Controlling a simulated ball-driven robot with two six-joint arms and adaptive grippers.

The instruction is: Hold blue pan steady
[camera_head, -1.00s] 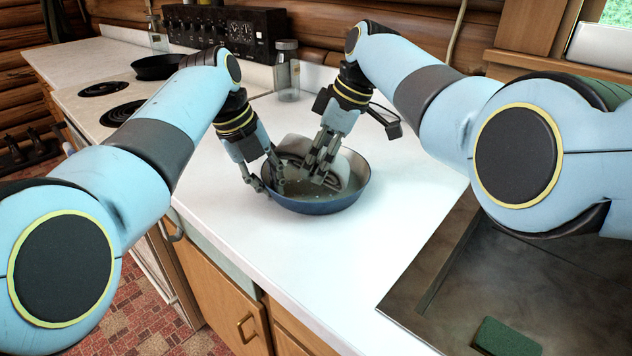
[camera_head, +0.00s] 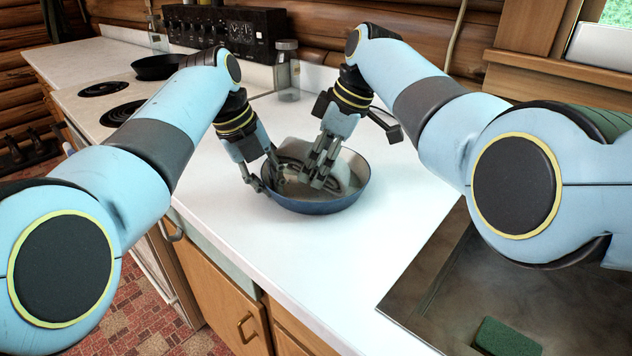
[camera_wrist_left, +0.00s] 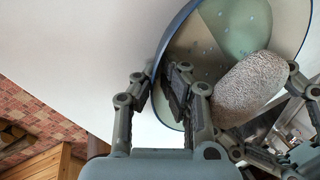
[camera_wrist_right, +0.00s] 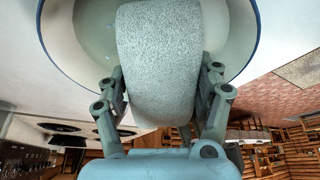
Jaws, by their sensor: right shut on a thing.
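The blue pan (camera_head: 318,207) sits on the white counter, and its rim shows in the left wrist view (camera_wrist_left: 172,38) and right wrist view (camera_wrist_right: 54,50). My left gripper (camera_head: 268,187) is at the pan's left side, one finger outside the rim and one inside. Whether it is clamped on the wall I cannot tell. My right gripper (camera_head: 318,180) is inside the pan, shut on a pale grey speckled block (camera_wrist_right: 160,55), perhaps a sponge. The block also shows in the left wrist view (camera_wrist_left: 250,88). Small pale specks show on the pan's inside.
A sink (camera_head: 430,262) with a green sponge (camera_head: 507,337) is at front right. A glass jar (camera_head: 287,75) stands behind the pan. A black pan (camera_head: 158,66) is on the stove at back left. Counter in front of the blue pan is clear.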

